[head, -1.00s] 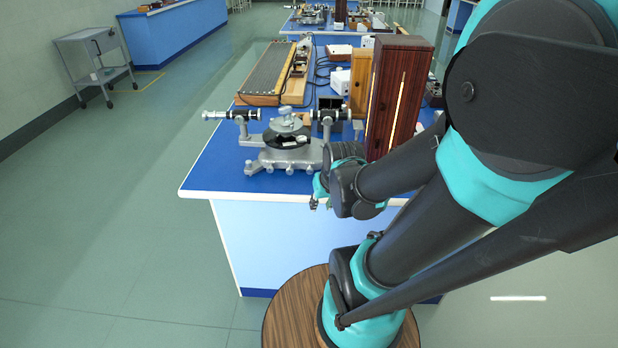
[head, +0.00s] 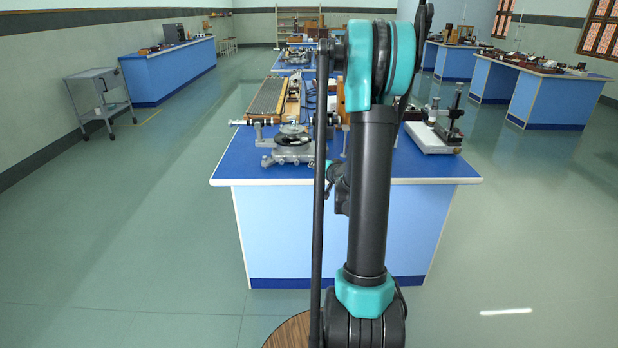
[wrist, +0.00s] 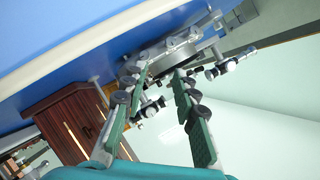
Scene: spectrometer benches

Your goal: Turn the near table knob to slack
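The spectrometer (head: 290,143), grey metal with a dark round table, stands at the left front of the blue bench (head: 440,168). In the wrist view the spectrometer (wrist: 172,52) appears tilted beyond my fingertips, with several small silver and black screws and knobs around it. I cannot tell which one is the near table knob. My gripper (wrist: 160,78) is open, its two green-padded fingers apart, pointing at the spectrometer's near side. Nothing is clearly held between them. In the head view my arm hides the gripper's fingers and the right part of the spectrometer.
A dark wooden box (wrist: 70,122) stands on the bench beside the spectrometer in the wrist view. A long wooden board (head: 267,97) lies behind the spectrometer. A white-based instrument (head: 432,137) stands at the bench's right. Open floor surrounds the bench, with a grey trolley (head: 97,95) at the left.

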